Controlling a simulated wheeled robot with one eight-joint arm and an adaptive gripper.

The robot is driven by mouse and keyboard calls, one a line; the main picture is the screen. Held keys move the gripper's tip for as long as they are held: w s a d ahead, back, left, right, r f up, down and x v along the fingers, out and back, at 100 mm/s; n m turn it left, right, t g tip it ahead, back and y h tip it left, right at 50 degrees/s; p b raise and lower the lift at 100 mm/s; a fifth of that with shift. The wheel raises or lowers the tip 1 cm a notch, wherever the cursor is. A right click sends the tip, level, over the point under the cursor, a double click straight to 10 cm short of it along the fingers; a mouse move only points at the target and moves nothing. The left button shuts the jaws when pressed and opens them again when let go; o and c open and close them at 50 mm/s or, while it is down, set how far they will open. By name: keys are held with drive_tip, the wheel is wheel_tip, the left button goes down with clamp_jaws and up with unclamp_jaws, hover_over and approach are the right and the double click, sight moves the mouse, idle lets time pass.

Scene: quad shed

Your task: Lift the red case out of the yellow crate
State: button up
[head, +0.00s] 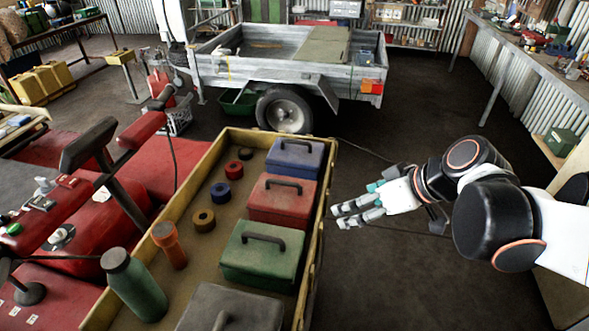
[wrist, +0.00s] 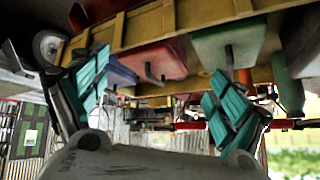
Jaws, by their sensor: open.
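The red case (head: 284,200) lies in the yellow crate (head: 318,222), its black handle on top, between a blue case (head: 295,158) and a green case (head: 262,252). My gripper (head: 338,216) is open and empty, just right of the crate's right wall, level with the red case and apart from it. In the wrist view, which looks upside down, the red case (wrist: 153,62) and its handle show between my two teal-padded fingers, beyond their tips. The crate wall (wrist: 165,22) runs along the top there.
The crate also holds a grey case (head: 230,308), several tape rolls (head: 204,220), an orange bottle (head: 170,245) and a green bottle (head: 135,285). A red quad (head: 110,235) stands left. A trailer (head: 285,70) stands behind. The floor (head: 390,280) right of the crate is clear.

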drive_tip(key=w+a+f+n+y, duration=0.1)
drive_tip(key=w+a+n+y, duration=0.1)
drive_tip(key=w+a, duration=0.2)
drive_tip(key=n+g+y+b, duration=0.2)
drive_tip(key=n+y+b, duration=0.15)
drive_tip(key=n, duration=0.35)
approach(278, 199)
drive_tip(key=shift+y, duration=0.45)
drive_tip(key=a, duration=0.4)
drive_tip(key=shift+w+a+f, duration=0.1)
drive_tip(key=shift+w+a, duration=0.05)
drive_tip(key=shift+w, duration=0.2)
drive_tip(key=b+x, duration=0.2)
drive_tip(key=x, duration=0.2)
drive_tip(key=shift+w+f, duration=0.1)
drive_tip(key=shift+f, duration=0.1)
drive_tip(key=shift+w+a+f, duration=0.1)
drive_tip(key=shift+w+a, duration=0.05)
drive_tip(key=shift+a, duration=0.25)
drive_tip(key=shift+c, duration=0.3)
clamp_jaws()
